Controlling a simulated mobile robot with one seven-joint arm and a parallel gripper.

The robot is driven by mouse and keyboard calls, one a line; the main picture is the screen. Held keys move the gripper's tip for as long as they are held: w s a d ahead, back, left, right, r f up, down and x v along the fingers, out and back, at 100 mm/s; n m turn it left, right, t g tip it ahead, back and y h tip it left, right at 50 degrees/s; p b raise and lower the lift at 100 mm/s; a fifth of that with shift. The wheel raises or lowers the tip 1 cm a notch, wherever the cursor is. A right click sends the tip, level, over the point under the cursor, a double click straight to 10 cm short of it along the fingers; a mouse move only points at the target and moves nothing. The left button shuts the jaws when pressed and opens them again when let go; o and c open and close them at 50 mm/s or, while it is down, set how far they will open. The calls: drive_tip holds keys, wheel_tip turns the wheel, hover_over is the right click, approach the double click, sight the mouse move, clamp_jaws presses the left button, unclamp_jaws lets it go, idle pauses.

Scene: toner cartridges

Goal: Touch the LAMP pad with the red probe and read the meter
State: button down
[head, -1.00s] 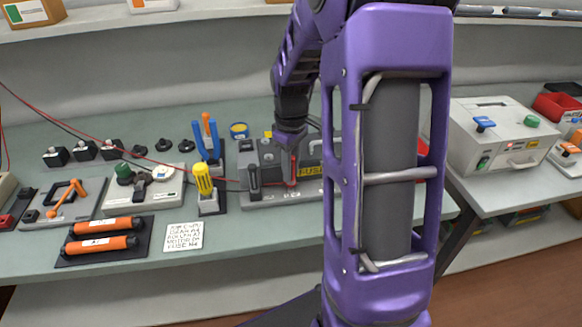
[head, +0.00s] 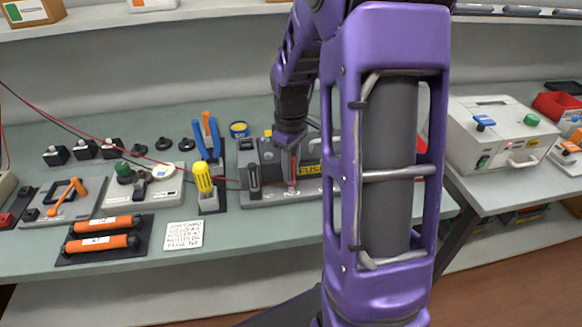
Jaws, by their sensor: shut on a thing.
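My gripper (head: 292,180) points down over the grey board (head: 262,199) at the middle of the bench, shut on the red probe (head: 293,166). The probe is upright, with its tip low near the board's front strip. I cannot tell whether the tip touches a pad. A yellow label (head: 309,170), seemingly reading FUSE, is just right of the probe. The LAMP pad cannot be made out; small marks on the strip are unreadable and my arm covers the board's right part. No meter display is readable; a pale box (head: 5,187) is cut off at the left edge.
Red and black leads cross the bench from the left. Orange cylinders (head: 103,243) and a handwritten note (head: 184,235) lie in front. A white machine (head: 498,135) stands at right.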

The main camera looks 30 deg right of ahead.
wheel_tip(320, 180, up, 7)
drive_tip(key=p, duration=0.5)
drive_tip(key=shift+p, duration=0.4)
drive_tip(key=shift+f, duration=0.1)
idle(0.3)
